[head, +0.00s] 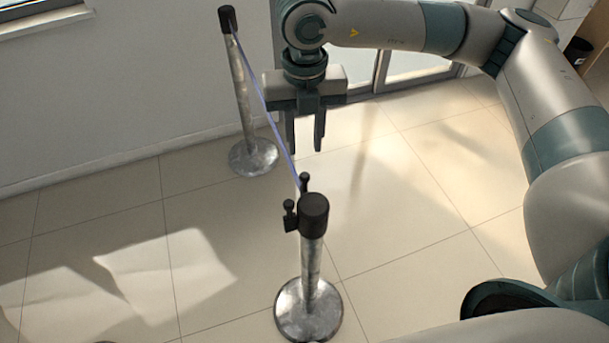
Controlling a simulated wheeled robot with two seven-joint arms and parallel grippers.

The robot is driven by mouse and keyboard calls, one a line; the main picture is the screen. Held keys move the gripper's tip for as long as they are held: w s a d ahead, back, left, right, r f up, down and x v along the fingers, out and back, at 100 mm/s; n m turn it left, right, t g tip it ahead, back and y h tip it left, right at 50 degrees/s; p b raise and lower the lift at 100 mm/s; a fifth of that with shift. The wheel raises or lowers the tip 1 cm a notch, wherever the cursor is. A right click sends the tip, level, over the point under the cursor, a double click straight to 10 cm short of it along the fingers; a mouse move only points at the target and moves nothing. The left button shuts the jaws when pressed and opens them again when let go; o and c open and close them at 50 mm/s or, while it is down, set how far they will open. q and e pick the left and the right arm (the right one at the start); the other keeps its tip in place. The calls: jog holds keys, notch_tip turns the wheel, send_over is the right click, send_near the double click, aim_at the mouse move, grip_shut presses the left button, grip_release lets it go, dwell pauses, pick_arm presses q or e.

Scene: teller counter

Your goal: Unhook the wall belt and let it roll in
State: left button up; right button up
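A thin purple-blue belt (262,105) runs taut from the far post (243,95) near the wall down to the near post (311,262). The near post is silver with a black head (314,213), and small black knobs stick out at its left side and behind it. The belt's end meets the near post beside the rear knob (304,182); the exact hook is too small to tell. My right gripper (305,148) points down with its two fingers apart and nothing between them. It appears above and behind the near post, just right of the belt. My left gripper is out of view.
Both posts stand on round metal bases on the tiled floor (420,190). A white wall (110,100) lies behind on the left, and a glass door (415,62) at the back. A dark bin (578,50) is at the upper right. Floor left of the posts is clear.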

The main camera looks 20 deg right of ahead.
aim_at(304, 174)
notch_tip(304, 174, down, 13)
jog(key=p, duration=0.4)
jog(key=shift+f, duration=0.1)
grip_shut()
